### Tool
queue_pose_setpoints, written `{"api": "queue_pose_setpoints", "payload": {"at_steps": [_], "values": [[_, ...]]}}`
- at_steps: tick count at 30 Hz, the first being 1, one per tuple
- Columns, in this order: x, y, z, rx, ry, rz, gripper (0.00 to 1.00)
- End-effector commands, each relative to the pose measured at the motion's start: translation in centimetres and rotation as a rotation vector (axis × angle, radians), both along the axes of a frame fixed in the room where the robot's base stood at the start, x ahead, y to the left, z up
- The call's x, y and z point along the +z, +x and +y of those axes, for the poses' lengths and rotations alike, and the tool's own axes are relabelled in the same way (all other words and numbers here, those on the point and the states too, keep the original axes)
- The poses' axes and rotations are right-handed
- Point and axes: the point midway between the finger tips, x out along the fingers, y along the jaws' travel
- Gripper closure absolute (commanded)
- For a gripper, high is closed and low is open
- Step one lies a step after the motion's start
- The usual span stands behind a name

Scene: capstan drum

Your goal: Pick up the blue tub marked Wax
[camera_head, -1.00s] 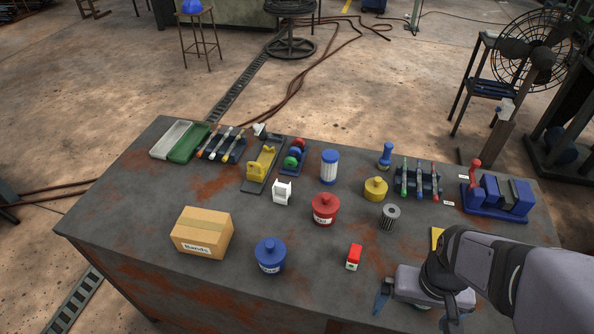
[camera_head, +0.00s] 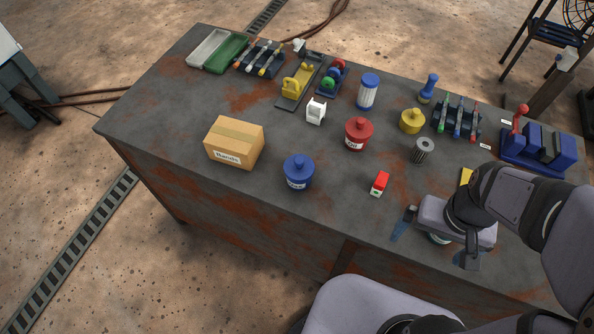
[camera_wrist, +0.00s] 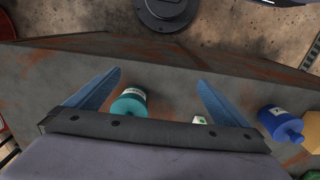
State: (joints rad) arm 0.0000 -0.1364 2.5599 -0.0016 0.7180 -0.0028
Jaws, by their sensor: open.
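The blue tub (camera_head: 298,173) with a domed lid and a white label stands upright near the table's front edge, right of the cardboard box; the label is too small to read surely. In the wrist view the blue tub (camera_wrist: 281,123) shows at the right, outside the fingers. My gripper (camera_head: 437,242) is open and empty at the front right of the table, well to the right of the tub. In the wrist view my gripper (camera_wrist: 160,77) has its blue fingers wide apart, with a teal tub (camera_wrist: 130,104) in view between them.
A red tub (camera_head: 358,134) stands behind. The cardboard box (camera_head: 234,143) is left of the blue tub. A grey cylinder (camera_head: 422,151) and yellow tub (camera_head: 412,121) stand at the right.

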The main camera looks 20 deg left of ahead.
Motion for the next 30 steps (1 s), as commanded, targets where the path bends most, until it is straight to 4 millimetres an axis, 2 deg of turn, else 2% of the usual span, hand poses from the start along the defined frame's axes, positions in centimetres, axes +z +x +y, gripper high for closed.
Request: {"api": "queue_pose_setpoints", "payload": {"at_steps": [13, 14, 21, 30], "values": [[0.00, 0.00, 0.00, 0.000, 0.000, 0.000, 0.00], [0.00, 0.00, 0.00, 0.000, 0.000, 0.000, 0.02], [0.00, 0.00, 0.00, 0.000, 0.000, 0.000, 0.58], [0.04, 0.00, 0.00, 0.000, 0.000, 0.000, 0.58]]}}
